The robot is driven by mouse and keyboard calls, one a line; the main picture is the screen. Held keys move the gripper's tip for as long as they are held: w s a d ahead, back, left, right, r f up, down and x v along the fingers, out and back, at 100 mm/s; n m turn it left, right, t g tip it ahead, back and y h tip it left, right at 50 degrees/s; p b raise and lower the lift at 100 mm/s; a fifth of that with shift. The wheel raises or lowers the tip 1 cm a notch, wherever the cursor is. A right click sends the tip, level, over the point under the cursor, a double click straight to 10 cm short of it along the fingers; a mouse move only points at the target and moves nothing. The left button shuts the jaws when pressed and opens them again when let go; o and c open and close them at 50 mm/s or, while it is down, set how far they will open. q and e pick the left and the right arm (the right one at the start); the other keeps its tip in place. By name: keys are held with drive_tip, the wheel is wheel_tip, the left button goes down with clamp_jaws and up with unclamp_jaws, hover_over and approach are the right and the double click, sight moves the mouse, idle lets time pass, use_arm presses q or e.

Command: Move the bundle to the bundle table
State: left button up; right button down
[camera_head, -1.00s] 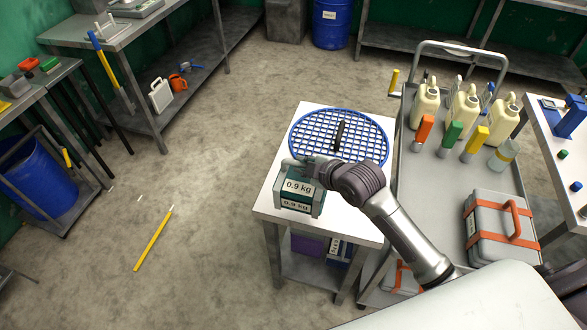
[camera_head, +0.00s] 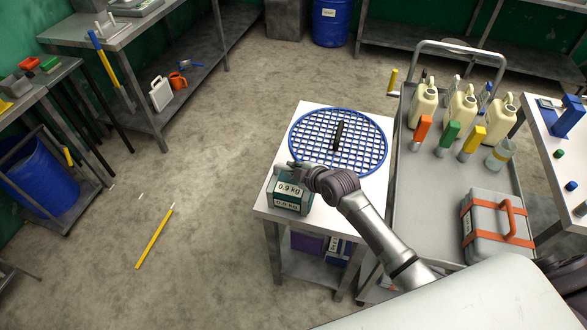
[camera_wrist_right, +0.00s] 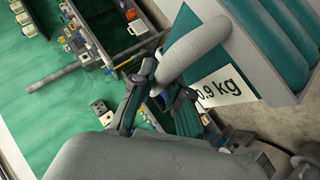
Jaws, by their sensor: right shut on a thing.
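The bundle (camera_head: 290,207) is a teal block with grey edges and white "0.9 kg" labels. It is at the front left corner of a small white-topped table (camera_head: 345,225) in the head view. I cannot tell whether it rests on the top or hangs just above it. My right gripper (camera_head: 297,170) is at its upper side, shut on it. In the right wrist view the bundle (camera_wrist_right: 285,45) fills the upper right, and the gripper fingers (camera_wrist_right: 165,100) are at its thick grey curved bar. My left gripper is not in view.
A round blue grid (camera_head: 365,147) with a dark bar lies on the white table. A yellow stick (camera_head: 155,237) lies on the open floor to the left.

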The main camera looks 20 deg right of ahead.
drive_tip(key=c, duration=1.4)
unclamp_jaws()
drive_tip(key=shift+f, duration=0.1)
drive_tip(key=shift+c, duration=0.2)
drive_tip(key=shift+o, duration=1.4)
drive_tip(key=shift+s, duration=0.1)
drive_tip(key=b+v, duration=0.1)
drive_tip(key=v, duration=1.1)
